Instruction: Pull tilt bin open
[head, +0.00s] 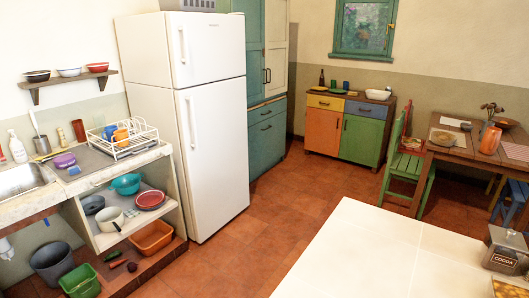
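Neither of my grippers shows in the head view. No front stands out clearly as the tilt bin. The teal cabinet (266,150) beside the fridge has a lower part with small handles, and its fronts look shut. The low sideboard at the back has an orange door (323,132) and a green door (361,140), with a yellow drawer and a blue drawer above them. These also look shut. The inside of every closed front is hidden.
A white fridge (217,130) stands left of centre. An open-fronted counter (100,240) with dishes is at the left, under a wall shelf (70,82). A white-topped table (350,255) fills the front right. A wooden table and green chair (405,165) stand behind it. Tiled floor is clear between.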

